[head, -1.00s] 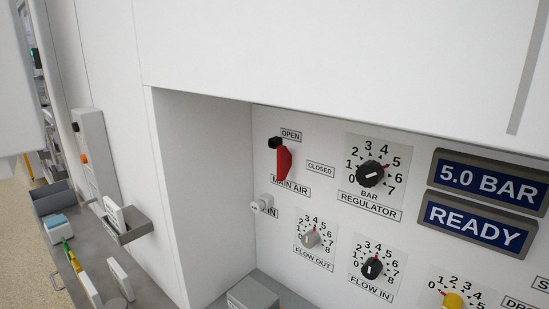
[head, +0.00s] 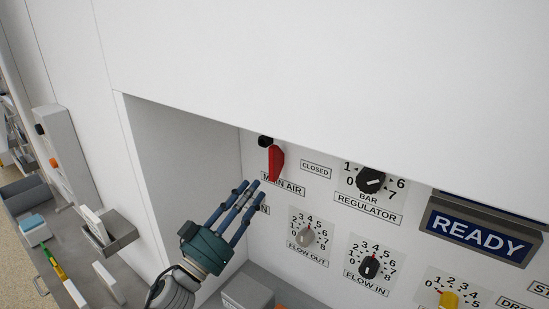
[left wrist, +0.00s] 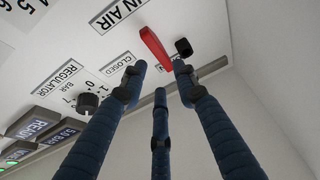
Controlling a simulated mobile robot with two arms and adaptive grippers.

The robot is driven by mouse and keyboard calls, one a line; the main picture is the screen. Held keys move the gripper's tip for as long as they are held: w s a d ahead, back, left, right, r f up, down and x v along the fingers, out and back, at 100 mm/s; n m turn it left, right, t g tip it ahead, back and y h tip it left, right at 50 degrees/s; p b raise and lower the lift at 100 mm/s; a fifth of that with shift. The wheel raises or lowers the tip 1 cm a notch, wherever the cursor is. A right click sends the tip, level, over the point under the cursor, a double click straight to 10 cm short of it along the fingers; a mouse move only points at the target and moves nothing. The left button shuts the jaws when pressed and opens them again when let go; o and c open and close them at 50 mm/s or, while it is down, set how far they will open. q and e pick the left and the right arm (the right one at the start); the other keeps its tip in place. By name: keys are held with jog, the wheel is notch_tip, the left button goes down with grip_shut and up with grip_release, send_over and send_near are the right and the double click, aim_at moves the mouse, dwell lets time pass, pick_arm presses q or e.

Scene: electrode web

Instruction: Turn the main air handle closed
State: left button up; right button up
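The main air handle (head: 276,160) is a red lever with a black knob (head: 265,141) at its upper left end, on the white panel above the MAIN AIR label. It stands roughly upright, its knob away from the CLOSED label (head: 316,168) to its right. The left wrist view also shows the red lever (left wrist: 154,48) and its black knob (left wrist: 184,47) beyond the fingertips. My left gripper (head: 246,190) has its blue fingers spread and empty, below and left of the handle, apparently not touching it. My right gripper is out of view.
A white overhang (head: 330,80) covers the panel's top, and a side wall (head: 185,165) bounds the recess on the left. The regulator knob (head: 370,180), flow out knob (head: 307,236) and flow in knob (head: 369,267) sit right of my gripper. A grey box (head: 247,291) stands below.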

aim_at(272, 164)
pick_arm(q)
jog(key=b+x, duration=0.1)
jog(key=x, duration=0.9)
jog(key=shift+w+d+r, duration=0.1)
jog(key=shift+d+r, duration=0.2)
jog(key=shift+d, duration=0.05)
grip_shut()
